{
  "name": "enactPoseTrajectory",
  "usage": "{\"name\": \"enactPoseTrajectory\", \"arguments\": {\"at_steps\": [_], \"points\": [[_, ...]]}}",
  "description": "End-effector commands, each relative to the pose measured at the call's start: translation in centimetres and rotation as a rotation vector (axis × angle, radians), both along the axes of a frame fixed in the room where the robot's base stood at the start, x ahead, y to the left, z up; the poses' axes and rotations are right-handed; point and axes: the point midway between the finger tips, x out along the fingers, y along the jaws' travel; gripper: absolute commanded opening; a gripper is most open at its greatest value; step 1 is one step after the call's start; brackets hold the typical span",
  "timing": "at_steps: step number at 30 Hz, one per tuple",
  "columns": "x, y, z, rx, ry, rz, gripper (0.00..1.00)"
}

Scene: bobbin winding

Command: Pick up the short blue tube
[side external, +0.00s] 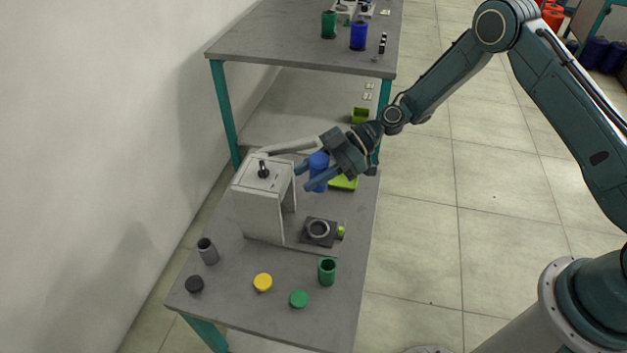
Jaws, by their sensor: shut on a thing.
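The short blue tube (319,172) is upright between the fingers of my gripper (309,176). My gripper is shut on it and holds it above the near table, to the right of the grey box-like stand (262,205). Part of the tube is hidden behind a finger. I cannot tell how far its lower end is from the table top.
On the near table (335,315) are a dark clamp block (321,231), a green tube (327,271), a grey tube (208,251), and yellow (263,282), green (299,299) and black (194,284) caps. A yellow-green tray (345,183) lies behind my gripper. A far table (290,45) holds other tubes.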

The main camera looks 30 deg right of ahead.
Motion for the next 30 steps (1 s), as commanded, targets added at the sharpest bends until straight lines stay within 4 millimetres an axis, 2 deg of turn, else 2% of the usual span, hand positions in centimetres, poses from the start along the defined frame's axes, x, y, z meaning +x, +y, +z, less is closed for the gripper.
{"name": "enactPoseTrajectory", "arguments": {"at_steps": [3, 9, 30], "points": [[0.0, 0.0, 1.5, 0.000, -0.001, 0.000, 0.14], [0.0, 0.0, 2.8, 0.000, 0.000, 0.000, 0.14], [0.0, 0.0, 3.2, 0.000, 0.000, 0.000, 0.14]]}}
